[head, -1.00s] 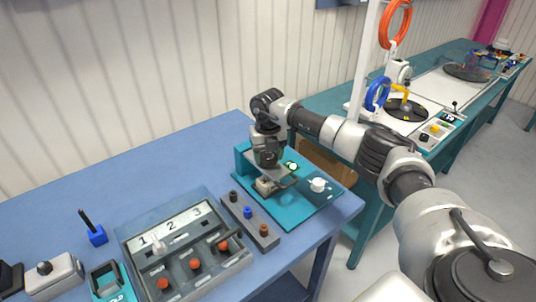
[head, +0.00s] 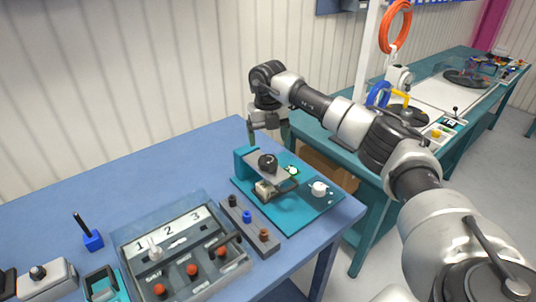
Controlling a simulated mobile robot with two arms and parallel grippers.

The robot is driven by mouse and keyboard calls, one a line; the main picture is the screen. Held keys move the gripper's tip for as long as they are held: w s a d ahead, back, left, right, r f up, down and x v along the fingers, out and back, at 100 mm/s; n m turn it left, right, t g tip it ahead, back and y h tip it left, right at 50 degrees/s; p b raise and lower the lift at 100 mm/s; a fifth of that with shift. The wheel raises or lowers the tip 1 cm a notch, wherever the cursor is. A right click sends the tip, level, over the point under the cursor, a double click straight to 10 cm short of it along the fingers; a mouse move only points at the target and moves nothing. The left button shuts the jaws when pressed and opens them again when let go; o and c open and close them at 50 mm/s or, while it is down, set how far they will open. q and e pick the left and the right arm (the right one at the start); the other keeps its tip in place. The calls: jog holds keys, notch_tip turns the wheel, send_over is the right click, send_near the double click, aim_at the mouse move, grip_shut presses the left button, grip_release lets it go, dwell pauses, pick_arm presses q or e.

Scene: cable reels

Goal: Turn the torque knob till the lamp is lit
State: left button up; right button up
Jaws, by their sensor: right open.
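The teal fixture (head: 309,207) stands near the right end of the blue table. A black knob (head: 267,161) sits on its raised grey arm. A small round green lamp (head: 293,170) with a pale rim is just right of the knob; whether it is lit is hard to tell. A white knob (head: 319,188) is on the right of the plate. No label shows which knob is the torque one. My right gripper (head: 268,138) points down above and behind the black knob, open, empty and apart from it. My left gripper is not in view.
A blue block with a black stick (head: 92,239) is farther left. The back of the blue table (head: 150,172) is clear.

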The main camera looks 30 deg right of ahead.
jog(key=shift+r, duration=1.7)
